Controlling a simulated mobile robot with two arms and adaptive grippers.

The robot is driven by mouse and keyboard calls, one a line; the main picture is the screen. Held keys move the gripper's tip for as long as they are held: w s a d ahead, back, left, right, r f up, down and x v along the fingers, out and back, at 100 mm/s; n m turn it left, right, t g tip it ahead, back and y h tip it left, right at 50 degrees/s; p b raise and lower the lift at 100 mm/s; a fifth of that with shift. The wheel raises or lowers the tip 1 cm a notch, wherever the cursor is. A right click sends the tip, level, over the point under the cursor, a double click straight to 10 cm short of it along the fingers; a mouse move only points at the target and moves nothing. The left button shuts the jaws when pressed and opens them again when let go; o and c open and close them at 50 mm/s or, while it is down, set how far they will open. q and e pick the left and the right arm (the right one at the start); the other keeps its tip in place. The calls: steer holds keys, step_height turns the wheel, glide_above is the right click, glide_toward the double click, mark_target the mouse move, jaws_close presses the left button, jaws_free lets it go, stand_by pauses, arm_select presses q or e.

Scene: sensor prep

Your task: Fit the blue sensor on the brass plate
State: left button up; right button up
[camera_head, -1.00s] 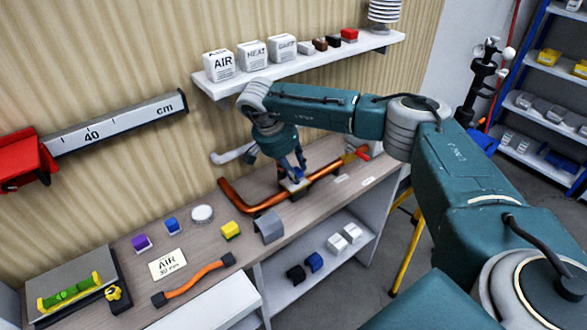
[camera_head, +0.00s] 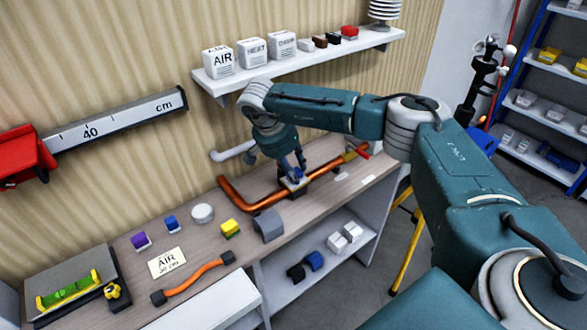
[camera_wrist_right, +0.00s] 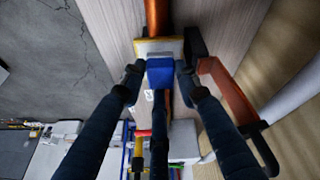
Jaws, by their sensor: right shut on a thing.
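My right gripper (camera_head: 295,171) is shut on a blue sensor (camera_wrist_right: 160,73), a small blue block, low over the copper pipe (camera_head: 268,204) on the bench. The brass plate (camera_wrist_right: 150,46) shows as a pale yellow edge just beyond the sensor in the right wrist view. The sensor is over or against the plate; I cannot tell whether it touches it. In the head view the fingers mostly hide both. My left gripper is not in view.
A wall shelf (camera_head: 300,66) with boxes hangs behind my arm.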

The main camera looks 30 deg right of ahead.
steer(key=o, duration=1.2)
steer(key=shift+o, duration=0.2)
steer(key=o, duration=0.5)
steer(key=shift+r+p, duration=2.4)
steer(key=shift+r, duration=1.05)
